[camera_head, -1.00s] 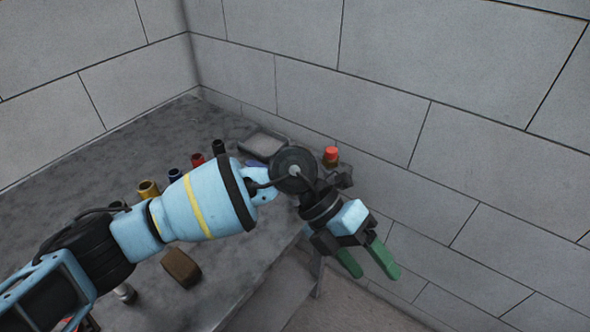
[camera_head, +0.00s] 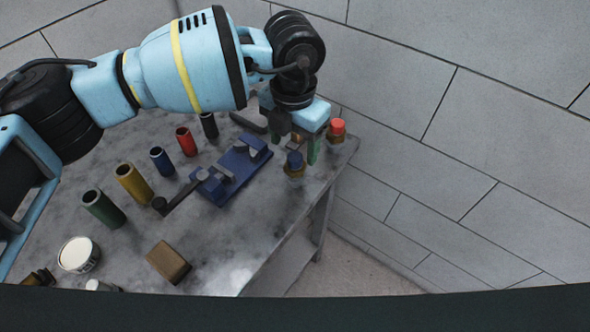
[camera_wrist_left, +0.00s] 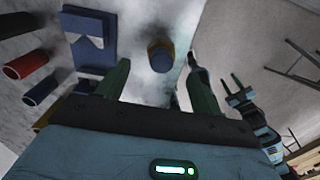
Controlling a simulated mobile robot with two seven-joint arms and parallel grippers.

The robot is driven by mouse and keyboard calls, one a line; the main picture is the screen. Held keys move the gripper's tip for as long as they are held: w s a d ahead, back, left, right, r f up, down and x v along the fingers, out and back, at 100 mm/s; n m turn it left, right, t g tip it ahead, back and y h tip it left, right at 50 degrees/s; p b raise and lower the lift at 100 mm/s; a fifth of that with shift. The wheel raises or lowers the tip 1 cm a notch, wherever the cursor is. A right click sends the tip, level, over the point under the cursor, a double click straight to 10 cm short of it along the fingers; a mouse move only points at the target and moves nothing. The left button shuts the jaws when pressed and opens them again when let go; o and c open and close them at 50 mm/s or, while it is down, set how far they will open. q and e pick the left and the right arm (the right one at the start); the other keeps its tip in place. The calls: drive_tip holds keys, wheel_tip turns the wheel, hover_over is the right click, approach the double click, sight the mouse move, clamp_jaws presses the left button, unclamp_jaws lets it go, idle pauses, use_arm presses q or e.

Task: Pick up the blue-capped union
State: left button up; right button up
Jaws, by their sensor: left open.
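The blue-capped union (camera_head: 295,165) stands upright near the right edge of the grey table, with a brass-coloured lower part. My left gripper (camera_head: 293,148) is open, pointing down just behind and above it, with green fingers. In the left wrist view the blue cap (camera_wrist_left: 161,56) shows between and beyond the two fingertips (camera_wrist_left: 158,64). I cannot tell whether the fingers touch it.
A red-capped union (camera_head: 337,130) stands close behind on the right. A blue fixture (camera_head: 236,172) with a grey lever lies to the left. Several coloured tubes, a white-topped can (camera_head: 77,254) and a brown block (camera_head: 168,262) are farther left. The table edge is close on the right.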

sight(295, 156)
use_arm(q)
drive_tip(key=shift+f, duration=0.8)
wheel_tip(295, 156, down, 4)
drive_tip(key=shift+d+r, duration=0.1)
drive_tip(key=shift+d, duration=0.05)
drive_tip(key=c, duration=1.4)
drive_tip(key=shift+w, duration=0.1)
drive_tip(key=shift+c, duration=0.2)
use_arm(e)
drive_tip(key=shift+w+r, duration=0.4)
drive_tip(key=shift+w, duration=0.2)
use_arm(q)
drive_tip(key=shift+r, duration=0.2)
